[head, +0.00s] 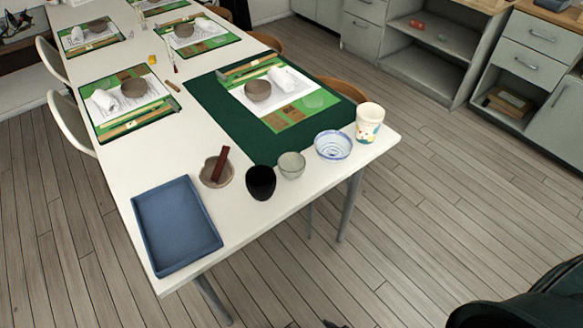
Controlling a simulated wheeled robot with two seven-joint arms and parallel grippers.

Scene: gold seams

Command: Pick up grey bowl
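A small grey-green bowl (291,165) stands upright near the front edge of the white table (240,215), between a black cup (261,182) and a white bowl with blue lines (333,145). A wider grey-brown bowl (209,178) to the left of the black cup has a dark red-brown block (221,162) leaning in it. Another grey-brown bowl (258,91) sits on a place setting on the dark green mat (215,110). Neither gripper can be made out in the head view.
A blue tray (177,228) lies at the table's front left corner. A patterned cup (369,122) stands at the right corner. More place settings with bowls fill the far table. A dark rounded shape (530,305) shows at the bottom right. Open floor (440,210) lies right of the table.

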